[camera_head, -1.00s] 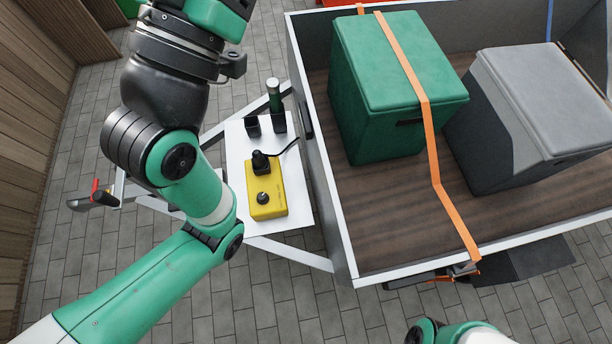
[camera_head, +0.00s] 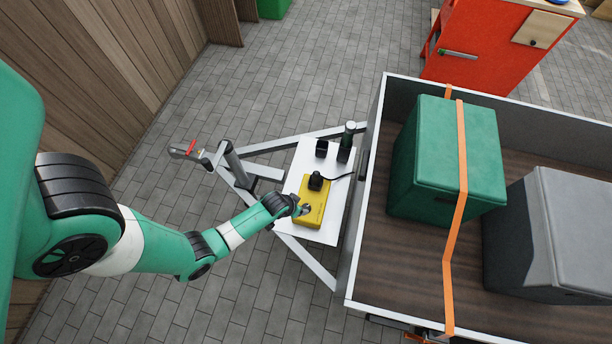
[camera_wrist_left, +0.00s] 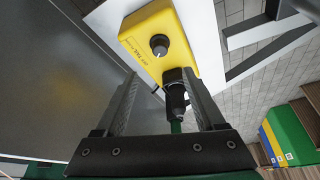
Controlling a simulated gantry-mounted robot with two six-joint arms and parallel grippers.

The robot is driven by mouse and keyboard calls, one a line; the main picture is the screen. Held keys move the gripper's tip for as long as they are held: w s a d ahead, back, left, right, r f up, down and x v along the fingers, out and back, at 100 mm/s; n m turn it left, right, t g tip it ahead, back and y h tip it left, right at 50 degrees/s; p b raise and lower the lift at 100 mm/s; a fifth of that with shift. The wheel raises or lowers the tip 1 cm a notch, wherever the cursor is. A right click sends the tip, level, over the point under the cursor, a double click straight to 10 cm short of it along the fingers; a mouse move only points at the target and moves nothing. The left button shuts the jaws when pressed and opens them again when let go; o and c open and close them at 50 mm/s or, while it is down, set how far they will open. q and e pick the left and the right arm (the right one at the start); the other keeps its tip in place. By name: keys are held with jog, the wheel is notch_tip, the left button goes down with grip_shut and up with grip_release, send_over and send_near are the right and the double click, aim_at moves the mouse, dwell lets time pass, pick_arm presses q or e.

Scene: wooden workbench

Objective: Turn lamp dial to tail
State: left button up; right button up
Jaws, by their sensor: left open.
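The yellow lamp box (camera_head: 319,204) lies on a white plate (camera_head: 332,222) at the trailer's front. In the head view my left wrist hides the dial.
A black holder (camera_head: 322,148) and a dark upright cylinder (camera_head: 348,135) stand behind the box on the plate. The trailer's side wall (camera_head: 366,210) rises close on the right, with a green bin (camera_head: 420,160) inside. The paving on the left is open.

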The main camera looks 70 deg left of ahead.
aim_at(306, 207)
pick_arm(q)
jog(key=b+x, duration=0.7)
jog(key=x, duration=0.5)
jog(key=shift+s+d, duration=0.1)
jog(key=shift+r, duration=0.1)
grip_shut()
